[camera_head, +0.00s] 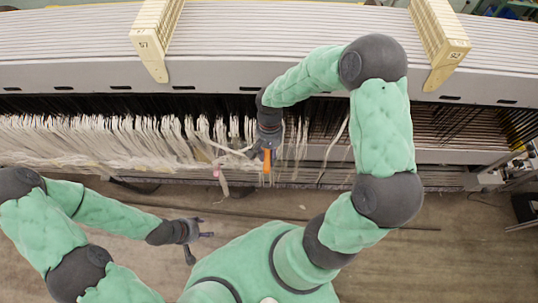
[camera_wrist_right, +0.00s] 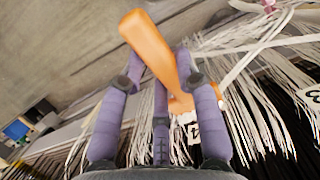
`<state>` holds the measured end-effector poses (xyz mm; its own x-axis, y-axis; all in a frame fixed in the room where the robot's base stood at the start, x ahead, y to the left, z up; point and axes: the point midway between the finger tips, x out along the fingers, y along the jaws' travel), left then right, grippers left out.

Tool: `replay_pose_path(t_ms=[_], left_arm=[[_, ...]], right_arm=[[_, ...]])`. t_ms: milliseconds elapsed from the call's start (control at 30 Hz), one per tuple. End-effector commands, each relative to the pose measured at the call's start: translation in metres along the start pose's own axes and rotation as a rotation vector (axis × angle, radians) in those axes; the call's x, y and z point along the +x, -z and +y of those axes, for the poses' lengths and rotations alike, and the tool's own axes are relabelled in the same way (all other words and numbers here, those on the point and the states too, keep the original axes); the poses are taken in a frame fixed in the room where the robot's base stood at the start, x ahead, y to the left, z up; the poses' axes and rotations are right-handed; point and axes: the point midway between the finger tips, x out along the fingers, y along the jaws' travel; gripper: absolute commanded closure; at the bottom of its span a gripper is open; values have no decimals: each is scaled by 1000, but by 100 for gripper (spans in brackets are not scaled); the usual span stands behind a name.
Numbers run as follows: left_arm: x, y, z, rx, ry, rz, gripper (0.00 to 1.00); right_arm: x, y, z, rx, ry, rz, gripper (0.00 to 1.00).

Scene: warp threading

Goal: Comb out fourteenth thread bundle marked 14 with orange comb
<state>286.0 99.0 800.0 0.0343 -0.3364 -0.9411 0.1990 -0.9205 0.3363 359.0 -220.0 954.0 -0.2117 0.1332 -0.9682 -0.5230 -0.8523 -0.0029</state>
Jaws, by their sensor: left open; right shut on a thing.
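The orange comb (camera_head: 267,161) is in my right gripper (camera_head: 267,148), at the front of the white thread rows. In the right wrist view the comb's handle (camera_wrist_right: 148,45) slants up between purple fingers, and my right gripper (camera_wrist_right: 165,85) is shut on it. The comb's lower end lies near white threads (camera_wrist_right: 250,105) and a white tag (camera_wrist_right: 193,132); its number is not clear. Whether the teeth are in the threads is hidden. My left gripper (camera_head: 196,235) is open and empty, low over the floor, apart from the threads.
Dense white thread bundles (camera_head: 90,140) hang along the loom's left half. A few loose strands hang right of my right gripper. Cream markers (camera_head: 153,40) and (camera_head: 438,40) stand on the grey beam (camera_head: 290,75). A pink clip (camera_head: 217,172) hangs in front. The floor (camera_head: 450,240) is bare.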

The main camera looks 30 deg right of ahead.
Motion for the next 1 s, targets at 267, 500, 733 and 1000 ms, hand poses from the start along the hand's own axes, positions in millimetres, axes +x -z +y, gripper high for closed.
replay_pose_path(t_ms=[267,500,733,1000], left_arm=[[9,0,-3,0,0,0,44],[25,1,-9,0,0,0,44],[29,1,-10,0,0,0,44],[48,2,-17,0,0,0,44]], right_arm=[[10,6,0,1,3,8,100],[32,12,0,1,4,9,100],[38,14,0,1,4,9,100],[64,20,0,1,3,8,100]])
